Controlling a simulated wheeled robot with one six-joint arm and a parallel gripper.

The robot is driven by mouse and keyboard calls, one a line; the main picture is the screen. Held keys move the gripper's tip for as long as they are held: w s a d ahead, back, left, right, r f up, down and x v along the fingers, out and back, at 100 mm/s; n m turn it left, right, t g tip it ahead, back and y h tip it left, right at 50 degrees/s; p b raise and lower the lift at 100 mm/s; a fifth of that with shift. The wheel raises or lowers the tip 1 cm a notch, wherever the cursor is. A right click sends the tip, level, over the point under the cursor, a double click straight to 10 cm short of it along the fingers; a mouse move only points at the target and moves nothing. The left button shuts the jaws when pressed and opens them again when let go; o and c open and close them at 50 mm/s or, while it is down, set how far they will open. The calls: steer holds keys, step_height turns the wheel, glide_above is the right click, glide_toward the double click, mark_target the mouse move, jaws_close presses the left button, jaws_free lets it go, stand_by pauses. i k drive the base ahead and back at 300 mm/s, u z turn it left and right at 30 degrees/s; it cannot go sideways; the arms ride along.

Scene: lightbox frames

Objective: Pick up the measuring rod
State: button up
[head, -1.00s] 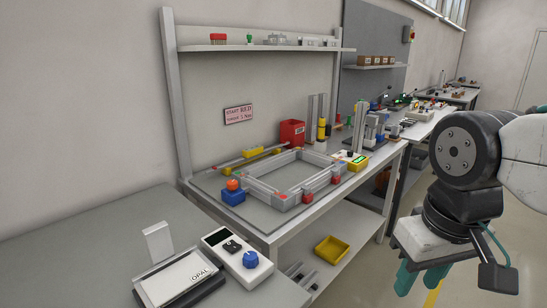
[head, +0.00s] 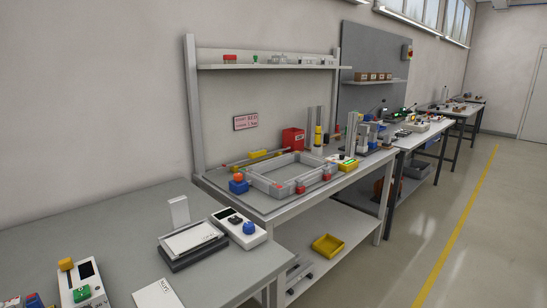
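A long thin grey rod (head: 236,164) lies along the back of the middle bench, behind a rectangular grey frame (head: 253,182). It may be the measuring rod, but at this size I cannot be sure. A yellow block (head: 258,154) sits by the rod. A blue block with an orange knob (head: 239,184) stands at the frame's near left corner. My gripper is out of view.
A near grey table (head: 100,237) holds a white control box with a blue knob (head: 240,228) and a scale-like device (head: 192,245). A yellow bin (head: 327,245) sits on the lower shelf. The floor (head: 415,225) right of the benches is clear.

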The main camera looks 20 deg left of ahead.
mark_target(252, 155)
steer(key=z, duration=0.35)
steer(key=i, duration=2.7)
steer(key=u, duration=1.3)
steer(key=i, duration=0.85)
steer(key=u, duration=1.1)
steer(key=i, duration=0.25)
steer(key=u, duration=0.1)
